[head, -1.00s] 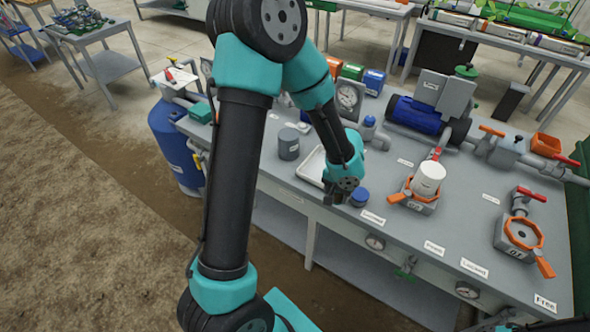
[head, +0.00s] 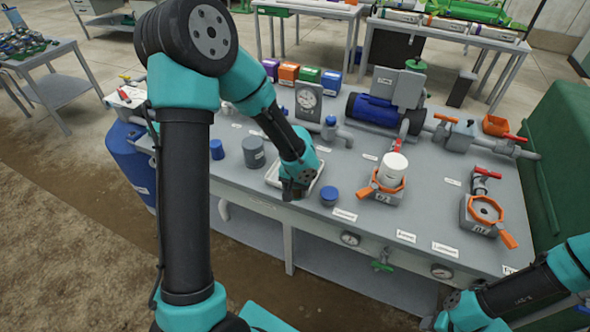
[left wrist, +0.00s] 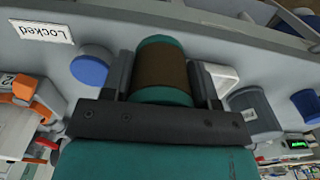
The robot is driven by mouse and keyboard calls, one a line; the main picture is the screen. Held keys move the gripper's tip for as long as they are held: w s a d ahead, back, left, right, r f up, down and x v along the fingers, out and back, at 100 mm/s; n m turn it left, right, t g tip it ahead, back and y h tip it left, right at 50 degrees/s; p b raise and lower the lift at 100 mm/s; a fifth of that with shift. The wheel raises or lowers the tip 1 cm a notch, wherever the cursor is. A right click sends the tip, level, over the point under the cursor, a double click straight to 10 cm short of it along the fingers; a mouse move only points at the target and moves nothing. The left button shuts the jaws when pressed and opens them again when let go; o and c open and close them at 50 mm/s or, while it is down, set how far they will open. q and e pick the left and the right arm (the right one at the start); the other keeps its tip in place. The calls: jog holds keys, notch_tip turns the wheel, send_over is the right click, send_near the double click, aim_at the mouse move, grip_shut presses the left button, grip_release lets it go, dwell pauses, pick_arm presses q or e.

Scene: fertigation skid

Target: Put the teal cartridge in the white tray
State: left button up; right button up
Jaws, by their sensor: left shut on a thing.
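My left gripper (head: 295,190) is shut on the teal cartridge (left wrist: 162,66), a cylinder with teal ends and a brown middle band in the left wrist view. In the head view my gripper hides the cartridge. The gripper is over the front part of the shallow white tray (head: 272,177) and covers much of it. A corner of the tray shows beside the right finger in the left wrist view (left wrist: 222,76). Whether the cartridge touches the tray cannot be seen. My right arm enters at the lower right; its gripper (head: 436,322) is at the bottom edge, its jaws unclear.
A blue cap (head: 328,196) sits right of the tray, and a grey canister (head: 254,152) and blue cylinder (head: 217,149) stand left. A white filter in an orange-ringed housing (head: 393,168) stands to the right.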

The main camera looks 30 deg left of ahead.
pick_arm(q)
jog(key=w+a, duration=0.2)
jog(key=w, duration=0.1)
jog(key=w+a, duration=0.2)
jog(key=w, duration=0.2)
jog(key=w+a+f, duration=0.1)
jog(key=w+a, duration=0.1)
jog(key=w, duration=0.2)
jog(key=shift+a+f, duration=0.1)
jog(key=shift+a, duration=0.3)
jog(key=shift+w+a, duration=0.2)
jog(key=shift+w, duration=0.15)
jog(key=shift+f, duration=1.8)
jog(key=shift+f, duration=0.1)
jog(key=o, duration=1)
jog(key=shift+c, duration=0.2)
notch_tip(320, 180, up, 12)
